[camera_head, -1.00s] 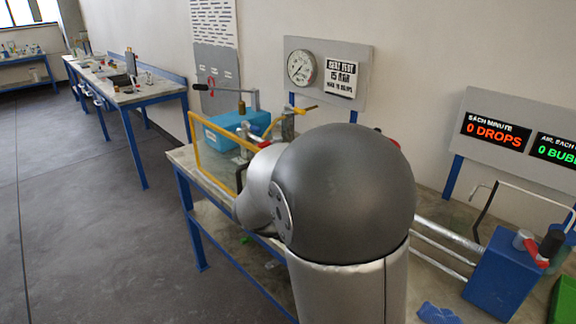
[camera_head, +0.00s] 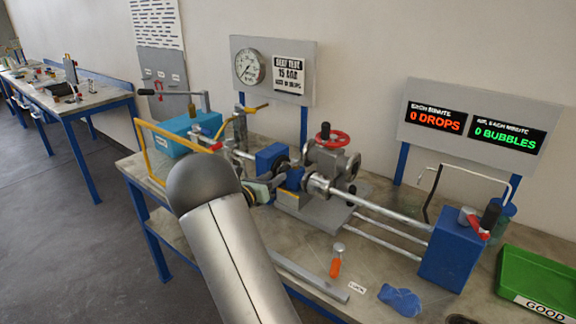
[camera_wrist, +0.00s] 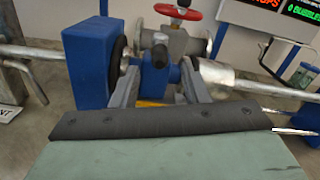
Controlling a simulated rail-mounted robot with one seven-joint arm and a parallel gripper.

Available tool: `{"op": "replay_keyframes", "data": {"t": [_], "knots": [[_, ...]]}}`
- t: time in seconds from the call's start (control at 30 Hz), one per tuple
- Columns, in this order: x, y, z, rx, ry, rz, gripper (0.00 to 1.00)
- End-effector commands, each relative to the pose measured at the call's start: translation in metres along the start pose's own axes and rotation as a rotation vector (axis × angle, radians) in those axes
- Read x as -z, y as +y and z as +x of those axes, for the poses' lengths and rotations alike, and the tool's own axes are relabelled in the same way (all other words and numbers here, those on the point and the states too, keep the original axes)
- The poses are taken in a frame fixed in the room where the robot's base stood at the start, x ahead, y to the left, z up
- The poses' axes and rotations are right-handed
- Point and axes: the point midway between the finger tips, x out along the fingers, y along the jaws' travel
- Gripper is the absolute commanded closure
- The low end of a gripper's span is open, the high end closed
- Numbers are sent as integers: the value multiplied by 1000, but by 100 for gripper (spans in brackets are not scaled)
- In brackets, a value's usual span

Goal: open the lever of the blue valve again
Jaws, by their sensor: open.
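A small blue valve body (camera_wrist: 153,82) with a dark rounded end facing me sits between the fingers of my gripper (camera_wrist: 157,74) in the wrist view. In the head view the same small blue body (camera_head: 293,179) is on the pipe line at mid-bench, beside a larger blue block (camera_head: 271,158). My gripper (camera_head: 274,185) is open in front of it, partly hidden by my arm. One finger is on each side; I cannot tell whether they touch. A bit of yellow (camera_wrist: 150,103) shows low between the fingers; I cannot tell whether it is the lever.
A grey valve with a red handwheel (camera_head: 332,138) stands just behind. A blue box (camera_head: 452,248) with a red lever is at right, near a green tray (camera_head: 540,278). A loose orange-handled tool (camera_head: 336,262) and blue glove (camera_head: 400,300) lie in front.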

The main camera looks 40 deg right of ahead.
Motion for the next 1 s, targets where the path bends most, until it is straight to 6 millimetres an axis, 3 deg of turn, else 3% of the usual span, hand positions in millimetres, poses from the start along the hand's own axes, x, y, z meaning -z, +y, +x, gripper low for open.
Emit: {"op": "replay_keyframes", "data": {"t": [0.2,0.4,0.8,0.83,0.97,1.0], "knots": [[-2,-2,47,4,1,1,59],[-1,-1,73,2,1,1,59],[0,0,81,0,1,1,59],[0,0,81,0,1,1,62],[0,0,81,0,1,1,98],[0,0,81,0,1,1,100]]}}
